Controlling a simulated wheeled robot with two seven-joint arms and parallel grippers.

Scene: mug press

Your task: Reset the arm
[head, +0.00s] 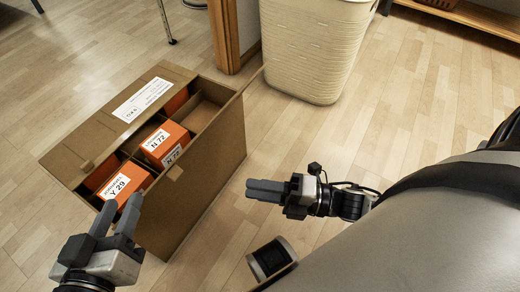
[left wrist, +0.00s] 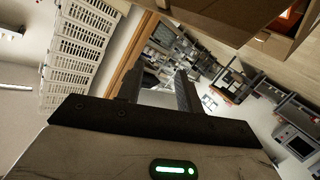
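My left gripper (head: 120,207) is at the lower left of the head view, beside the near left corner of an open cardboard carton. Its two fingers are apart with nothing between them; the left wrist view also shows the empty gap between the fingers (left wrist: 158,88). My right gripper (head: 249,190) is right of the carton, apart from it, above the floor, pointing left. Its fingers look close together and hold nothing visible; the angle hides any gap.
The cardboard carton (head: 208,180) has compartments holding several orange boxes (head: 165,143) with white labels; one compartment at the right looks empty. A cream laundry basket (head: 312,50) stands behind it, near a wooden post (head: 223,35). The wooden floor (head: 400,115) at the right is clear.

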